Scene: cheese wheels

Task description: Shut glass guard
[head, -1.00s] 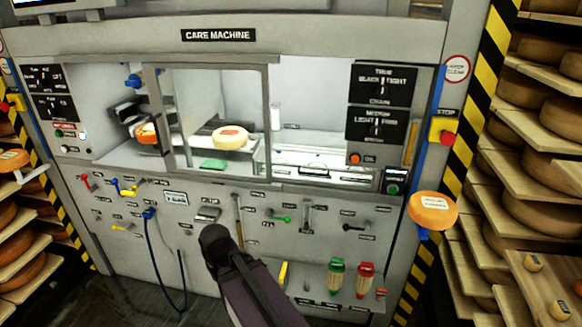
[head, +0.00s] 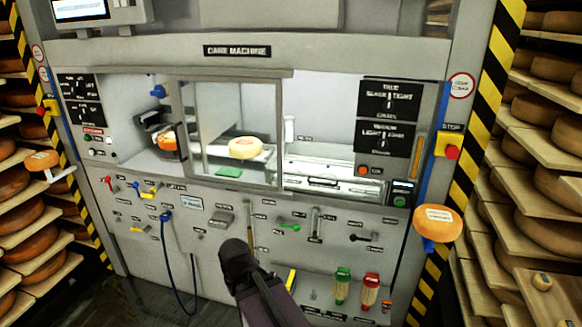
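The glass guard (head: 215,115) is a framed clear pane on the front of the care machine (head: 150,235). It covers the middle-left part of the lit work opening. The right part of the opening, in front of the white bed (head: 325,176), is uncovered, and so is the left part. A cheese wheel (head: 245,147) shows through the pane. My dark arm rises from the bottom edge, in front of the lower panel and below the guard. No gripper fingers show.
Switches, levers and a blue hose (head: 172,265) sit on the lower panel. Two bottles, green-topped (head: 341,287) and red-topped (head: 369,291), stand at lower right. A red stop button (head: 452,152) is on the right post. Cheese shelves (head: 540,140) flank both sides.

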